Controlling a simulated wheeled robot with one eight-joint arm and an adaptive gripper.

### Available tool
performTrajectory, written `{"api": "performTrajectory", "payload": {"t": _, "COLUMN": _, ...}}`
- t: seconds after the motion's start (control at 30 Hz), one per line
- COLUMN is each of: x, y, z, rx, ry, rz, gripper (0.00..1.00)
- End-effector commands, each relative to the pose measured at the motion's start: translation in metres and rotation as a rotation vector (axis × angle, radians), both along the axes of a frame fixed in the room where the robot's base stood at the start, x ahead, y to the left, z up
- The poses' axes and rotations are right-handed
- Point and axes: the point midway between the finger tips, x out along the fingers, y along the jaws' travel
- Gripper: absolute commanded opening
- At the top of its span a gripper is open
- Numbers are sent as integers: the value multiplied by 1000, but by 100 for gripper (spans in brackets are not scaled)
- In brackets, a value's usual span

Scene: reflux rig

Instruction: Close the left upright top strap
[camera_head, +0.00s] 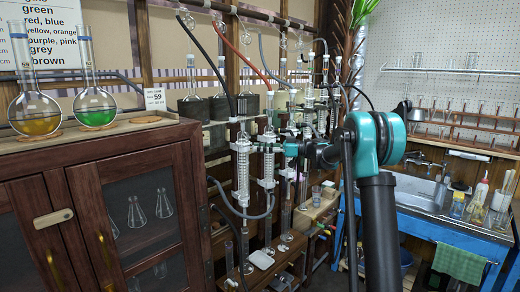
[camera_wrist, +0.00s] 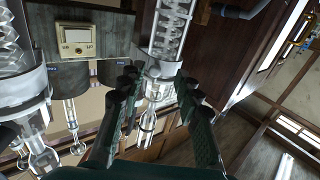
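Two upright coiled glass condensers stand side by side on the rig in the head view, the left one (camera_head: 242,172) and the right one (camera_head: 268,166). Each has pale collars, including a top strap on the left one (camera_head: 242,146). My gripper (camera_wrist: 155,88) is open and empty in the wrist view, with its dark fingers apart. A coiled glass tube (camera_wrist: 172,32) with a pale collar (camera_wrist: 160,69) lies beyond and between the fingertips. I cannot tell whether they touch, which upright this is, or whether its strap is closed. In the head view my gripper is small and partly hidden among the glassware.
Another coiled tube with a wide pale collar (camera_wrist: 28,92) is close on the left in the wrist view. Hoses, including a red hose (camera_head: 240,50), hang around the rig. A wooden cabinet (camera_head: 110,205) stands left, and a blue sink bench (camera_head: 425,228) stands right.

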Motion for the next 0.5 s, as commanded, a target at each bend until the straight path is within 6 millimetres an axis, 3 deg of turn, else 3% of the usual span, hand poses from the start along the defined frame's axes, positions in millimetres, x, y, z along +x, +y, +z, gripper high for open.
{"api": "performTrajectory", "payload": {"t": 0.27, "x": 0, "y": -8, "z": 0, "rx": 0, "ry": 0, "rz": -1, "gripper": 34}}
{"api": "performTrajectory", "payload": {"t": 0.5, "x": 1, "y": -51, "z": 0, "rx": 0, "ry": 0, "rz": -3, "gripper": 34}}
